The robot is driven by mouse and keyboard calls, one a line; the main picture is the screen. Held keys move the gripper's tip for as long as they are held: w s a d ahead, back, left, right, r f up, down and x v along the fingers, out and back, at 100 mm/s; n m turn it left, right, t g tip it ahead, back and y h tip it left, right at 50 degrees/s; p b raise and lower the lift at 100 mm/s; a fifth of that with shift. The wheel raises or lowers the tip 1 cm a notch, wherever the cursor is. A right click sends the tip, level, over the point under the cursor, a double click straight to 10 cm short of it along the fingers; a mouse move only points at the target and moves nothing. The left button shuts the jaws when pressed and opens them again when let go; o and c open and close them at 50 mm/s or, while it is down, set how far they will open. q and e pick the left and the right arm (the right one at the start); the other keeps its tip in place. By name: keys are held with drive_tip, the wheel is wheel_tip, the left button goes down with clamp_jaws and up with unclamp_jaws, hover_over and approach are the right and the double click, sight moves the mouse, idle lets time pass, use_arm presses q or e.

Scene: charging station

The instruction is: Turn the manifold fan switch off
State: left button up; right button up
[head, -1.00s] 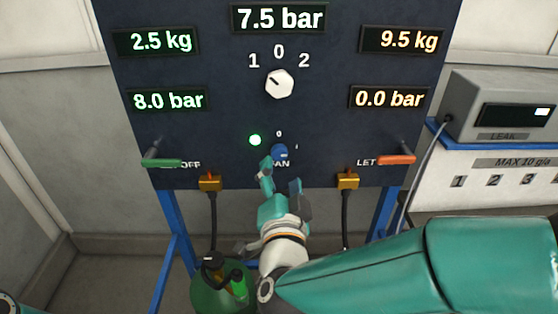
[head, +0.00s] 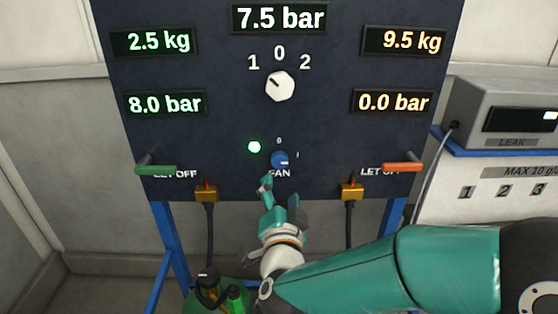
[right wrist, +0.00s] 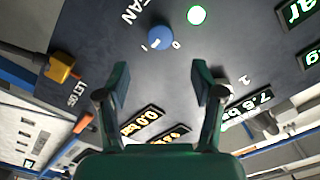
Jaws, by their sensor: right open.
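The fan switch is a small blue knob (head: 280,158) low on the dark panel, above the word FAN. It also shows in the right wrist view (right wrist: 160,38), where its pale mark appears turned toward the 1 rather than the 0. A round green lamp (head: 254,147) beside it is lit. My right gripper (head: 279,194) is just below the knob in the head view, open and empty. In the right wrist view its fingers (right wrist: 161,80) stand apart with the knob beyond the gap, not between them. My left gripper is not in view.
A white selector knob (head: 280,86) sits above, between lit displays. Green (head: 169,170) and orange (head: 403,167) handles stick out at the sides. Yellow cable connectors (head: 206,192) (head: 351,191) hang on the lower edge. A green cylinder (head: 215,297) stands below.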

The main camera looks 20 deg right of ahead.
sight(279, 164)
drive_tip(key=p+x, duration=0.3)
drive_tip(key=x, duration=0.8)
drive_tip(key=shift+w+d, duration=0.1)
drive_tip(key=shift+w, duration=0.1)
drive_tip(key=shift+c, duration=0.3)
drive_tip(key=shift+f, duration=0.1)
drive_tip(key=c, duration=1.1)
